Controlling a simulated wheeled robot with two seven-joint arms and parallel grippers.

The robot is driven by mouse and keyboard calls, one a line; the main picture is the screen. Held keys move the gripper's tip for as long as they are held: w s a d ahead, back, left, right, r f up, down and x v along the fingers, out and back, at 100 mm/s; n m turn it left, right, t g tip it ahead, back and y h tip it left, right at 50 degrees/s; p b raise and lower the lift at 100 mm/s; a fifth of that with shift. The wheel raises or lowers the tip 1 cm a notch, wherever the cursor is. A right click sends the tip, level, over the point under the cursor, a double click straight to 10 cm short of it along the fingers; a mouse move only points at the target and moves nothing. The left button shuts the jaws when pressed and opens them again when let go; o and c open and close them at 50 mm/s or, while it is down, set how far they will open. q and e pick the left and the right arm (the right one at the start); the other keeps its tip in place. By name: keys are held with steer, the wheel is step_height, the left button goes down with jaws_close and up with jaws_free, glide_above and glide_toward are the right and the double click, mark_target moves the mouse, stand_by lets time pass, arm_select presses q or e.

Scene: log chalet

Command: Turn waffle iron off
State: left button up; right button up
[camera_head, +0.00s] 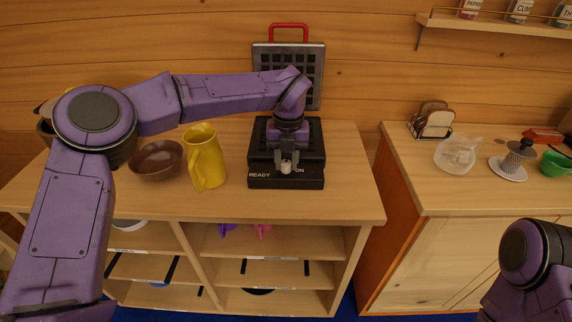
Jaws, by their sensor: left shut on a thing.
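The waffle iron (312,182) stands on the wooden counter with its lid (313,62) raised and a red handle on top. Its black front panel bears the words "READY" and "ON". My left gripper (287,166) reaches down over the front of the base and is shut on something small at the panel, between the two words. The gripper hides that part, probably the knob. My right arm shows at the lower right, but its gripper is out of view.
A yellow pitcher (207,160) and a brown bowl (156,161) stand left of the waffle iron. Shelves lie below the counter (355,190).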

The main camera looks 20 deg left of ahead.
mark_target(287, 162)
arm_select(q)
steer(key=shift+f+n+b, duration=0.2)
steer(key=shift+n+b, duration=0.45)
steer(key=shift+n, duration=0.45)
steer(key=o, duration=0.8)
steer(key=shift+c, duration=0.2)
steer(key=shift+r, duration=0.15)
step_height(287, 162, up, 10)
steer(key=shift+w+r, duration=0.15)
steer(key=shift+w, duration=0.05)
